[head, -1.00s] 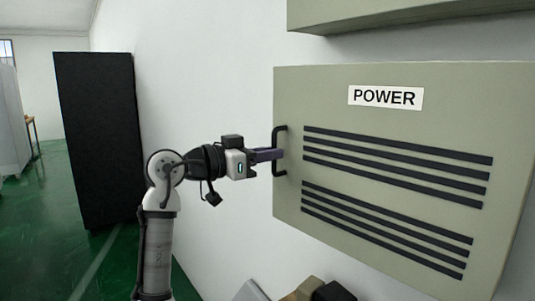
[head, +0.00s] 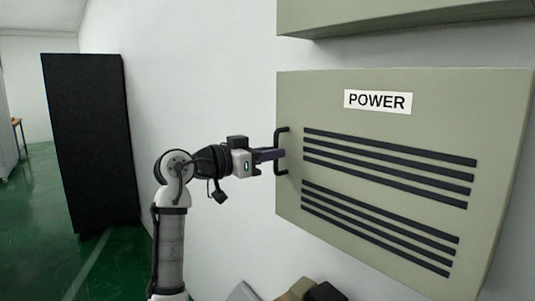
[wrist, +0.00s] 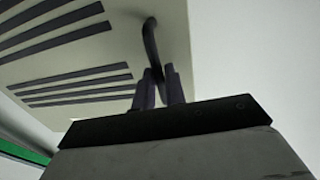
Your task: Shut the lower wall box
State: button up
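The lower wall box (head: 385,245) is grey-green, with a POWER label (head: 378,101) and two groups of dark slats. Its front also shows in the wrist view (wrist: 40,28). A black bar handle (head: 282,138) stands upright at the front's left edge. My gripper (head: 277,154) reaches it from the left. In the wrist view the handle (wrist: 150,42) runs down between the two dark fingers (wrist: 159,80), which look closed around it. The head view shows the front face only, so I cannot tell how far the box stands open.
Another grey-green box (head: 400,15) hangs just above, cut off by the frame. Dark and beige objects (head: 310,291) show below. A tall black cabinet (head: 92,145) stands at the left by the white wall (head: 195,75). Green floor (head: 35,225) is free at the left.

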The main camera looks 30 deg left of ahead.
jog(key=o, duration=0.4)
jog(key=shift+w, duration=0.45)
jog(key=shift+o, duration=0.2)
jog(key=shift+s, duration=0.1)
jog(key=shift+s, duration=0.1)
jog(key=b+v, duration=0.4)
jog(key=v, duration=0.9)
jog(key=shift+s, duration=0.35)
jog(key=shift+a, duration=0.15)
